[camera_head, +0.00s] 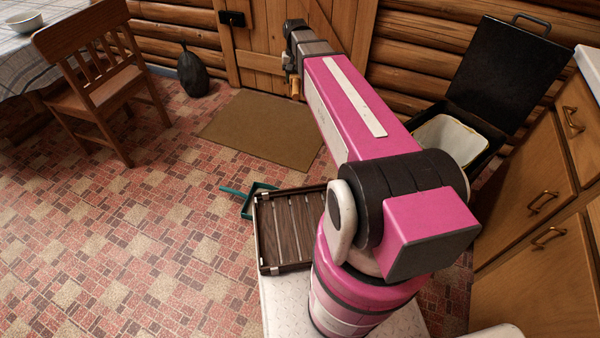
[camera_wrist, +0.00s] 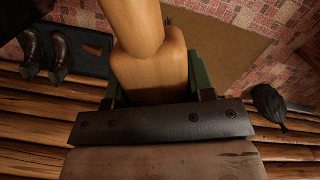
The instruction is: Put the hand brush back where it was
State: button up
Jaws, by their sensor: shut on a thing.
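The hand brush (camera_wrist: 150,72) is a pale wooden piece with a rounded handle, upper middle in the wrist view. My gripper (camera_wrist: 155,92) is shut on it, with dark green finger parts at both sides. In the head view my arm reaches to the door side, and a small wooden end of the brush (camera_head: 295,88) shows below my wrist, held in the air. The rest of the grip is hidden by my arm. Bristles cannot be made out.
A chair (camera_head: 100,85) stands left. An open black bin (camera_head: 500,80) and drawers (camera_head: 540,240) stand right. A teal dustpan (camera_head: 246,203) shows beside a slatted tray (camera_head: 265,235). Boots (camera_wrist: 62,55) stand left in the wrist view.

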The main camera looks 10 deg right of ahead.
jog(key=w+a+f+m, duration=0.1)
jog(key=w+a+f, duration=0.1)
jog(key=w+f, duration=0.35)
jog(key=w+a+f, duration=0.1)
jog(key=w+f, duration=0.1)
jog(key=f, duration=0.6)
jog(key=w+a+f+m, duration=0.1)
jog(key=a+f, duration=0.1)
jog(key=f, duration=1.1)
jog(key=w+a+f+m, duration=0.1)
jog(key=a+f+m, duration=0.1)
jog(key=f, duration=1.1)
jog(key=w+a+f+m, duration=0.1)
jog(key=a+f, duration=0.2)
jog(key=f, duration=1)
jog(key=d+f, duration=0.2)
jog(key=d, duration=0.1)
jog(key=s+d+f, duration=0.1)
jog(key=d+f, duration=0.1)
jog(key=d, duration=0.2)
jog(key=s+d+f, duration=0.1)
jog(key=d+f, duration=0.2)
jog(key=d, duration=0.1)
jog(key=shift+s+d, duration=0.15)
jog(key=shift+d, duration=0.1)
jog(key=shift+d+f, duration=0.1)
jog(key=shift+f, duration=1.95)
jog(key=shift+f, duration=0.1)
